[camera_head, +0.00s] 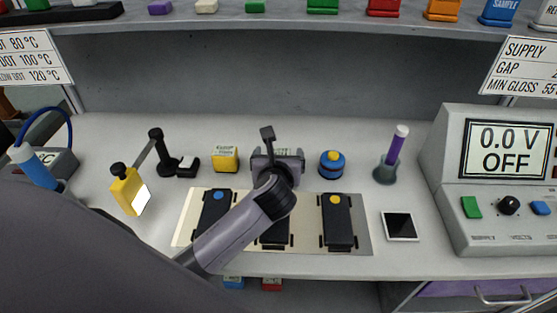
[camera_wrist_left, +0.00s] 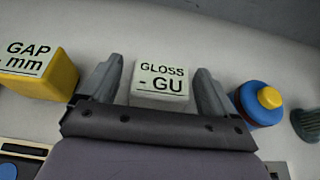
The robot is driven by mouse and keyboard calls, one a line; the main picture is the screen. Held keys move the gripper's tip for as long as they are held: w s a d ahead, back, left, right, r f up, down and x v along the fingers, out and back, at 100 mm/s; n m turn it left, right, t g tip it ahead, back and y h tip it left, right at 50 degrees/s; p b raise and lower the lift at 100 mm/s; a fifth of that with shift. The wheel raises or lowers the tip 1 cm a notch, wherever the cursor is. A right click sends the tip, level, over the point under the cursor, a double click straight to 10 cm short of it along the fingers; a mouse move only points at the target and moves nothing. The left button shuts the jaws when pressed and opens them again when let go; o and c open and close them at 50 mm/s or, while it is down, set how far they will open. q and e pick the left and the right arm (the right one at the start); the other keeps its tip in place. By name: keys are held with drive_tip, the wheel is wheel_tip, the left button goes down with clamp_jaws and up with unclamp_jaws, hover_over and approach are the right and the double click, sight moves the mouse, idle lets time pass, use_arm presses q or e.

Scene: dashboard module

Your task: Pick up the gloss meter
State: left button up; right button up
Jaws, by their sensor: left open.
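The gloss meter (camera_wrist_left: 160,86) is a small pale block labelled "GLOSS - GU" in the left wrist view. It stands upright on the bench, between the two fingers of my left gripper (camera_wrist_left: 157,88), which is open. A gap shows on each side of the block, and its lower part is hidden by the gripper body. In the head view my left gripper (camera_head: 277,156) covers most of the meter. My right gripper is in neither view.
A yellow gap gauge (camera_wrist_left: 38,72) stands left of the meter, a blue round pot with a yellow knob (camera_wrist_left: 258,103) right. The pale mat (camera_head: 362,240) with black holders lies in front. A supply unit (camera_head: 452,180) is at far right, a shelf (camera_head: 290,30) above.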

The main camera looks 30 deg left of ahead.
sight(279, 153)
use_arm(q)
drive_tip(key=c, duration=1.1)
drive_tip(key=shift+c, duration=0.2)
drive_tip(key=shift+r, duration=0.1)
wheel_tip(279, 153, up, 20)
